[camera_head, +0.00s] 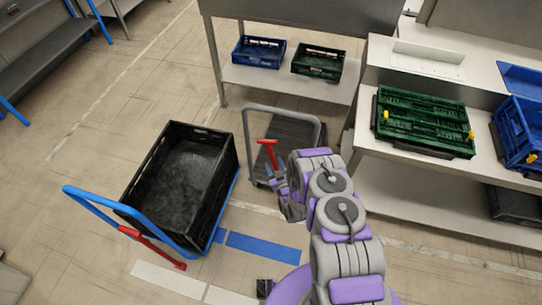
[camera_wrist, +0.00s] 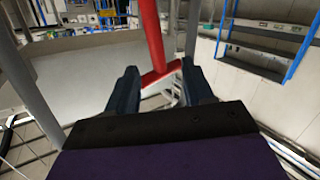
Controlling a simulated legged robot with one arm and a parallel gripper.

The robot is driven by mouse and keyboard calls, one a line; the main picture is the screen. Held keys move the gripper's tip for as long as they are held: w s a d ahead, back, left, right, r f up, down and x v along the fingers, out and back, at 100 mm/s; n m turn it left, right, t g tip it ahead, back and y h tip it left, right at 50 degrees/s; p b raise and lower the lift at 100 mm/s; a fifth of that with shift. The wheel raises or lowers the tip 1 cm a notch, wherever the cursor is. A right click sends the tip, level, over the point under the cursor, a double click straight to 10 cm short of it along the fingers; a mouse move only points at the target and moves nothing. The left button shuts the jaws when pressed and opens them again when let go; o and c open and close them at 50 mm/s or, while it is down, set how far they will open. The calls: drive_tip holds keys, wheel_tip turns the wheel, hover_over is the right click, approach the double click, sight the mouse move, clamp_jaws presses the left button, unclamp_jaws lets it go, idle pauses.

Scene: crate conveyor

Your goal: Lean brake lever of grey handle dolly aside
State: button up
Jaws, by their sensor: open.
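The dolly with the grey handle (camera_head: 247,140) stands at the centre of the head view, with a dark ribbed platform (camera_head: 295,135). Its red brake lever (camera_head: 268,152) stands up by the near side and has a short bar across its top. In the wrist view the red lever (camera_wrist: 152,38) rises between the fingers, with a red foot angled at its lower end. My gripper (camera_wrist: 162,84) is open, with one dark finger on each side of the lever. Whether a finger touches it I cannot tell. In the head view my gripper (camera_head: 284,190) is just below the lever and partly hidden by my arm.
A blue-handled dolly (camera_head: 80,192) with a black crate (camera_head: 138,212) and its own red lever (camera_head: 150,246) stands at left. A bench (camera_head: 365,150) with a green crate (camera_head: 425,145) is close at right. A shelf with blue and green crates stands behind.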

drive_tip(key=v, duration=0.4)
drive_tip(key=shift+s+d+p, duration=0.15)
drive_tip(key=shift+s+p, duration=0.15)
drive_tip(key=shift+s, duration=0.1)
drive_tip(key=shift+w+r, duration=0.1)
drive_tip(key=shift+w, duration=0.05)
idle(0.4)
